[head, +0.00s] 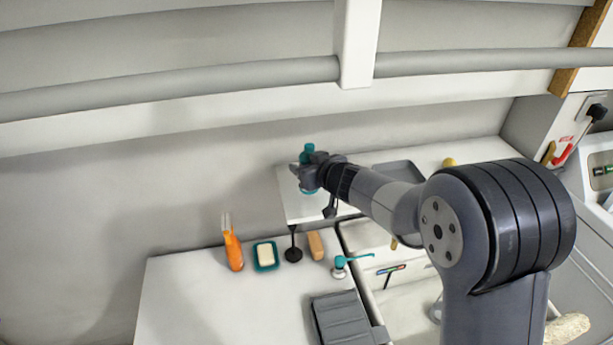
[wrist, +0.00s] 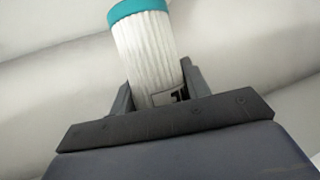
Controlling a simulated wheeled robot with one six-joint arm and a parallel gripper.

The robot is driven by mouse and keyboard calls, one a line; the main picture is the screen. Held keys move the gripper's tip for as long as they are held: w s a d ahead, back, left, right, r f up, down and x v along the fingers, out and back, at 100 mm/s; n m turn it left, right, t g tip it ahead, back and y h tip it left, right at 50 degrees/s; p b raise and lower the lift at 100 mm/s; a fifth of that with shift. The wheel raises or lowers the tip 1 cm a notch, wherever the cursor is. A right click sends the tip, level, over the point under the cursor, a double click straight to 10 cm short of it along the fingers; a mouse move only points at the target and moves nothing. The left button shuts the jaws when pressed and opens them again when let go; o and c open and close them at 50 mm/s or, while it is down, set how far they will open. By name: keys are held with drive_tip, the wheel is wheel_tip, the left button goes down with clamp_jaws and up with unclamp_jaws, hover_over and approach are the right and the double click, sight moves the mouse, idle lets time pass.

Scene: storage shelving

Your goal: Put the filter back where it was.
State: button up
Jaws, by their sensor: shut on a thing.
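The filter is a white pleated cylinder with a teal end cap, and it shows large in the wrist view (wrist: 148,50). My gripper (wrist: 158,88) is shut on it, with one finger on each side of the pleats and the teal cap pointing away from the palm. In the head view, a teal end of the filter (head: 308,148) sticks up above my gripper (head: 304,172). The gripper is over the left end of a raised white shelf (head: 296,208). The pleats are mostly hidden by the gripper there, and I cannot tell whether the filter touches the shelf.
Below stands a white counter (head: 190,300) with an orange holder (head: 234,252), a teal soap dish (head: 266,266), a black stand (head: 293,253), a wooden block (head: 316,245) and a teal-handled tool (head: 340,267). A grey tray (head: 398,170) lies on the shelf. A grey rail (head: 180,88) runs above.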

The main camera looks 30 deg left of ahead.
drive_tip(key=shift+f, duration=1.7)
drive_tip(key=shift+f, duration=0.15)
drive_tip(key=o, duration=1.1)
drive_tip(key=shift+c, duration=0.2)
drive_tip(key=shift+r, duration=0.25)
drive_tip(key=v, duration=1.2)
drive_tip(key=shift+b, duration=0.35)
